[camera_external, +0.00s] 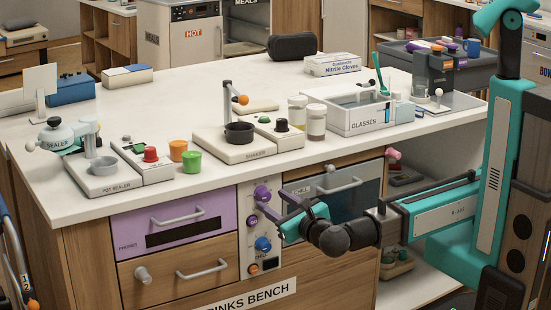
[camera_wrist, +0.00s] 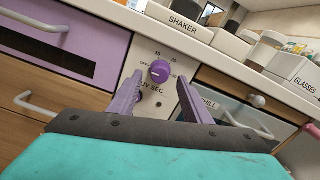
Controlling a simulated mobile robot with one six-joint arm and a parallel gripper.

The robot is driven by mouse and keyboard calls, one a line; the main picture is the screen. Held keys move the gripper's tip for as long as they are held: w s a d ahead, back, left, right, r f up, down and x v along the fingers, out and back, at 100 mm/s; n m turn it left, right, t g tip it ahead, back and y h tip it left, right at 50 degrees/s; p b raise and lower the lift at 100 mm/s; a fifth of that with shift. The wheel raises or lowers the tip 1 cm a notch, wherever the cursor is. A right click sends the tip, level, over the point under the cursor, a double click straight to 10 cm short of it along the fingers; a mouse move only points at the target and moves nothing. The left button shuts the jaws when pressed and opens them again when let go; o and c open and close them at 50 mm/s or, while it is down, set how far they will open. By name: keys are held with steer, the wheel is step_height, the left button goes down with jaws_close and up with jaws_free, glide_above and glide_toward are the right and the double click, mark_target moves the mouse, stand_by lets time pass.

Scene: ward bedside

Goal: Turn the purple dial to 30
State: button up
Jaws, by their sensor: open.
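The purple dial (camera_external: 262,193) is a round knob on the pale control panel at the bench front. It also shows in the wrist view (camera_wrist: 160,71), with small numbers around it and "UV SEC" printed below. A "10" is legible above it; the other numbers and its pointer setting are too small to read surely. My gripper (camera_external: 281,213) is open and empty in front of the panel. In the wrist view, its two purple fingers (camera_wrist: 159,83) stand to the left and right of the dial, apart from it in the picture. Contact is not visible.
Below on the panel (camera_external: 246,260) are a second purple knob (camera_external: 252,221) and a blue dial (camera_external: 263,244). A purple drawer (camera_external: 174,223) with a bar handle is to the left. A grey drawer (camera_external: 342,197) with a handle is to the right. The benchtop overhangs above.

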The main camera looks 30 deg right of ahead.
mark_target(267, 197)
steer(key=shift+w, duration=1.7)
steer(key=c, duration=1)
steer(key=shift+c, duration=0.2)
